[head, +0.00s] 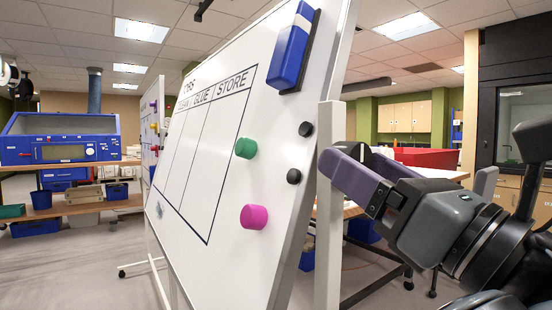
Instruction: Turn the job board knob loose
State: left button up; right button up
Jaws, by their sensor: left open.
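The job board (190,150) is a tilted white board with a column table on its face. Two small black knobs sit near its right edge, an upper one (306,129) and a lower one (294,176). I cannot tell which is the task's knob. My left gripper (336,160), with purple fingers, is at the right of the picture. Its fingertips overlap the white post (330,240) beside the board's edge. It is open, just right of the knobs in the picture and apart from them; nothing shows between its fingers. My right gripper is not in view.
A green cylinder (246,148), a magenta cylinder (254,217) and a blue holder (293,50) are on the board's face. A table with a red box (426,157) stands behind my arm.

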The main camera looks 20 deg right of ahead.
pick_arm(q)
jog(key=x, duration=0.3)
jog(key=shift+a, duration=0.1)
jog(key=shift+w+r+b, duration=0.2)
jog(key=shift+w+b, duration=0.1)
jog(key=shift+w, duration=0.05)
jog(key=c, duration=1)
jog(key=shift+s+n+y, duration=0.1)
jog(key=shift+n+y, duration=0.4)
jog(key=shift+n, duration=0.5)
jog(key=shift+a+n+g+y, duration=0.1)
jog(key=shift+n+g+y, duration=0.4)
jog(key=shift+n, duration=0.6)
jog(key=o, duration=1)
